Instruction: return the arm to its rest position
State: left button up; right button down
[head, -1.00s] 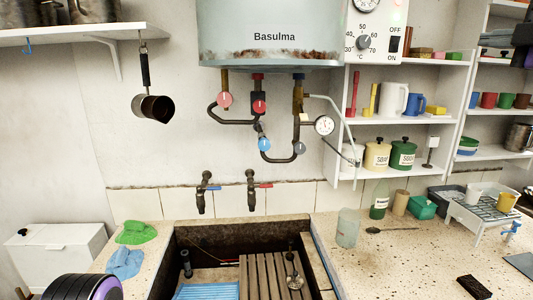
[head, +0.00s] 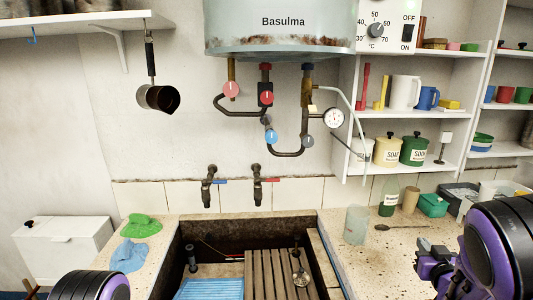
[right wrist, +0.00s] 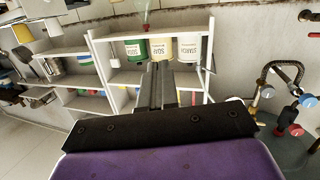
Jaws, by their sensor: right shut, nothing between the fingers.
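My right gripper (head: 430,258) is in the head view at the lower right, above the speckled counter right of the sink. My purple and black right arm comes in from the right edge behind it. In the right wrist view the two grey fingers (right wrist: 157,85) are together with nothing between them. They point toward the shelf with the jars, which appears upside down there. Of my left arm only a dark rounded link with a purple edge shows at the lower left of the head view; my left gripper is out of the picture.
A glass jar (head: 356,224), green bottle (head: 388,200) and spoon (head: 402,227) are on the counter near my right gripper. The stone sink (head: 190,233) holds a wooden slatted board (head: 270,272). The shelf unit (head: 440,112) and boiler (head: 280,30) are behind.

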jog(key=s+a+f+m+g, duration=0.1)
jog(key=s+f+g, duration=0.1)
jog(key=s+f, duration=0.35)
jog(key=s+a+f+m+g, duration=0.2)
jog(key=s+f, duration=0.1)
jog(key=f, duration=0.6)
jog(key=s+a+f+g+b, duration=0.1)
jog(key=s+a+f+g, duration=0.2)
jog(key=s+f, duration=0.4)
jog(key=s+a+f+m+g+b, duration=0.1)
jog(key=s+a+f+g, duration=0.2)
jog(key=s+f, duration=0.4)
jog(key=s+a+f+m+g+b, duration=0.1)
jog(key=s+f, duration=0.6)
jog(key=s, duration=0.9)
jog(key=shift+s+a+f+g, duration=0.15)
jog(key=shift+a+f+g, duration=0.25)
jog(key=shift+a+g, duration=0.5)
